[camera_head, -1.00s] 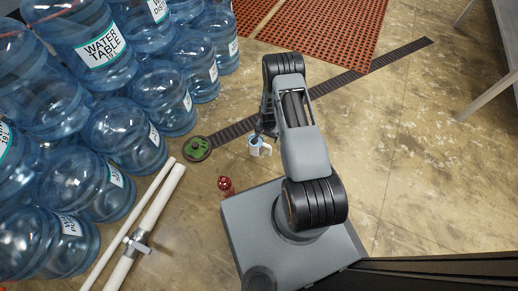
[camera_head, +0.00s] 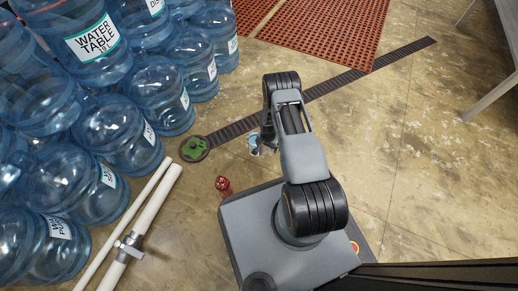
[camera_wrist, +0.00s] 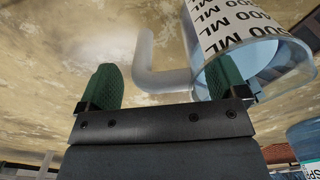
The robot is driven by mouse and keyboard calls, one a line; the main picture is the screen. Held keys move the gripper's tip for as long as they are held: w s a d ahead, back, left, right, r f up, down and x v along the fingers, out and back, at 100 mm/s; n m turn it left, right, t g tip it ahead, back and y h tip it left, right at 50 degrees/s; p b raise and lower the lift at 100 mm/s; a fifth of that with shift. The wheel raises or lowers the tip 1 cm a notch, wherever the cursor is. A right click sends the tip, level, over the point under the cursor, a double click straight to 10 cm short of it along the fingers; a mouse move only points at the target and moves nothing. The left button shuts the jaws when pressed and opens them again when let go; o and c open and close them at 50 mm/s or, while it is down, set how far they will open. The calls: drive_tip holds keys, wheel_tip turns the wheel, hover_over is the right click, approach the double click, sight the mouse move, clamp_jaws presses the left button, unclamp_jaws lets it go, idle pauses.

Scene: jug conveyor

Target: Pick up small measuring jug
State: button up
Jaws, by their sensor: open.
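The small measuring jug (camera_wrist: 243,40) is clear blue, with a white label in black print reading "ML" and a pale handle (camera_wrist: 150,62). In the wrist view it is at the upper right, with its open rim facing the camera. My gripper (camera_wrist: 166,76) is open, with green fingertips either side of the handle. The right finger overlaps the rim; I cannot tell whether it is inside the jug. In the head view the jug (camera_head: 255,148) is on the floor, partly hidden by my gripper (camera_head: 266,140).
Large blue water bottles (camera_head: 122,130) are stacked at the left. White pipes (camera_head: 142,222) lie beside them. A dark floor strip (camera_head: 340,86) runs past the jug to a round green plate (camera_head: 195,147). A small red object (camera_head: 223,186) is near my base.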

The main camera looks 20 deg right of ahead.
drive_tip(key=shift+f, duration=0.35)
drive_tip(key=shift+r, duration=0.1)
drive_tip(key=c, duration=1.3)
